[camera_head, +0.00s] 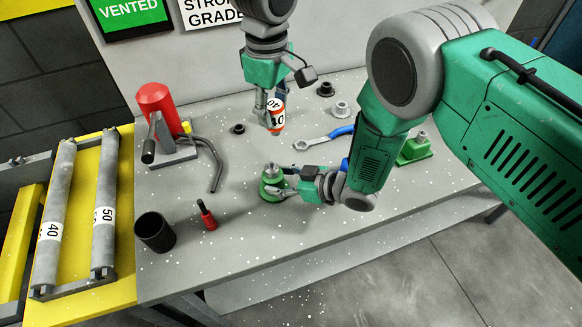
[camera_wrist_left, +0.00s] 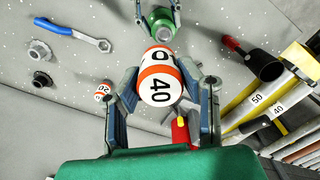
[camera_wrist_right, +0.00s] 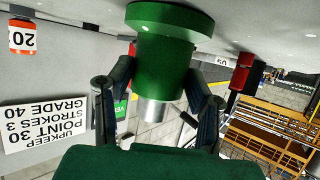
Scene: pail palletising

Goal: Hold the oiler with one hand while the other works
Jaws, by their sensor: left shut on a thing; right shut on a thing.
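The green oiler (camera_head: 270,190), with a metal neck on top, appears upright at the middle of the bench. My right gripper (camera_head: 288,186) is shut on its side; the right wrist view shows its green body (camera_wrist_right: 163,52) between the fingers. My left gripper (camera_head: 268,103) is shut on a white and orange cartridge marked 40 (camera_head: 278,117), pointing downward behind the oiler in the head view. The left wrist view shows this cartridge (camera_wrist_left: 160,88) between the fingers, apart from the oiler (camera_wrist_left: 160,20). The fingers partly cover both held things.
A blue-handled wrench (camera_head: 325,137) lies behind. A cartridge marked 20 (camera_wrist_left: 103,91) sits nearby.

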